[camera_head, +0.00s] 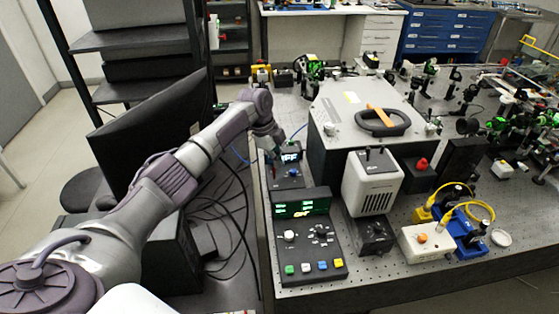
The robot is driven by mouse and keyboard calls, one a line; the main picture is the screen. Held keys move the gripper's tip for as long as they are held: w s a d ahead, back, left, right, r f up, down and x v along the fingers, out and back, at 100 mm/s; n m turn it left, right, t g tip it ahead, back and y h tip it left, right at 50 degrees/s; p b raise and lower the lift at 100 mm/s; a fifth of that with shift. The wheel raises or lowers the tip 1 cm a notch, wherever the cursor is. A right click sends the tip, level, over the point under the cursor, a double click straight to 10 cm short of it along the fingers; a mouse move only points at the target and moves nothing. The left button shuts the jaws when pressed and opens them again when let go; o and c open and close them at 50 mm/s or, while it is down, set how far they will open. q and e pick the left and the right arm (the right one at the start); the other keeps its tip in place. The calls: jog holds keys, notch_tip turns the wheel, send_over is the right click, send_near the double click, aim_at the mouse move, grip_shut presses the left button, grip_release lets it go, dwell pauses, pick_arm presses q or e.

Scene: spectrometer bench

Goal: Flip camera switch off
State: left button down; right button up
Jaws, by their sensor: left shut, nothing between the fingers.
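A small dark control box (289,180) with a lit display (290,155) stands at the left edge of the optical bench. The display seems to end in "FF", partly covered by my gripper. My left gripper (273,167) is shut and empty, pointing down at the left side of this box. I cannot tell whether its fingertips touch the box. A camera switch cannot be made out at this size. My right gripper is not in view.
A console (305,240) with green readouts, knobs and coloured buttons stands in front of the box. A large grey housing (345,110) and a white unit (372,185) stand to the right. A black monitor (150,120) and loose cables lie left of the bench.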

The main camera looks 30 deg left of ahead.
pick_arm(q)
jog(key=shift+s+a+r, duration=0.15)
jog(key=shift+a+r, duration=0.1)
jog(key=shift+d, duration=0.25)
